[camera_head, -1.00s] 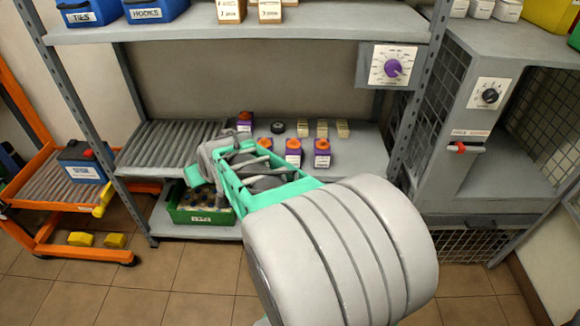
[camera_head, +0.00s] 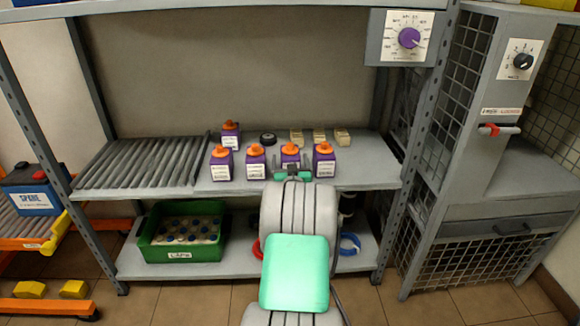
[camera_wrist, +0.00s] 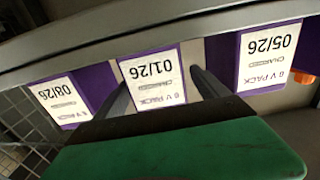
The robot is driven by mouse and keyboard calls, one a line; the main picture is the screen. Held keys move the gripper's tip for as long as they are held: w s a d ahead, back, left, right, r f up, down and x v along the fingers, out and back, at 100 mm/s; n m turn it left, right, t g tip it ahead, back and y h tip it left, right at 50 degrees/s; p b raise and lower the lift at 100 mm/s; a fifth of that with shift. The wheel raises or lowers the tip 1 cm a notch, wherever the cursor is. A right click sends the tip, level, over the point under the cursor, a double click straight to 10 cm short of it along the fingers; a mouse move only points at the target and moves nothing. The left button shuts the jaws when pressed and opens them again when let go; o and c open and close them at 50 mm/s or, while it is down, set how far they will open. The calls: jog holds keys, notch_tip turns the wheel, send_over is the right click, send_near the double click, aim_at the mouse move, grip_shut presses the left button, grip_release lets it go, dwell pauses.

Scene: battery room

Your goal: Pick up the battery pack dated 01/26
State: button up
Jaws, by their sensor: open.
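The battery pack dated 01/26 (camera_wrist: 153,78) is purple with a white label, which reads upside down in the wrist view. In the head view it is the pack (camera_head: 290,154) with an orange cap, second from the right in the front row, partly hidden by my gripper (camera_head: 292,175). My gripper is open; in the wrist view its dark fingers (camera_wrist: 160,84) show at either side of the 01/26 label. I cannot tell whether they reach around the pack or stop just before it.
Packs dated 08/26 (camera_wrist: 60,98) and 05/26 (camera_wrist: 265,60) stand close on either side. Another purple pack (camera_head: 230,134), a black round object (camera_head: 268,138) and beige blocks (camera_head: 319,136) are behind. The shelf edge (camera_head: 225,188) runs in front; rollers (camera_head: 140,162) lie left.

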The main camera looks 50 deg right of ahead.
jog(key=shift+w+d+f, duration=0.2)
jog(key=shift+w+d, duration=0.3)
jog(key=shift+d, duration=0.05)
jog(key=shift+w+d+r, duration=0.1)
jog(key=shift+d+r, duration=0.05)
jog(key=shift+d, duration=0.05)
grip_shut()
dwell(0.3)
jog(key=shift+r, duration=0.2)
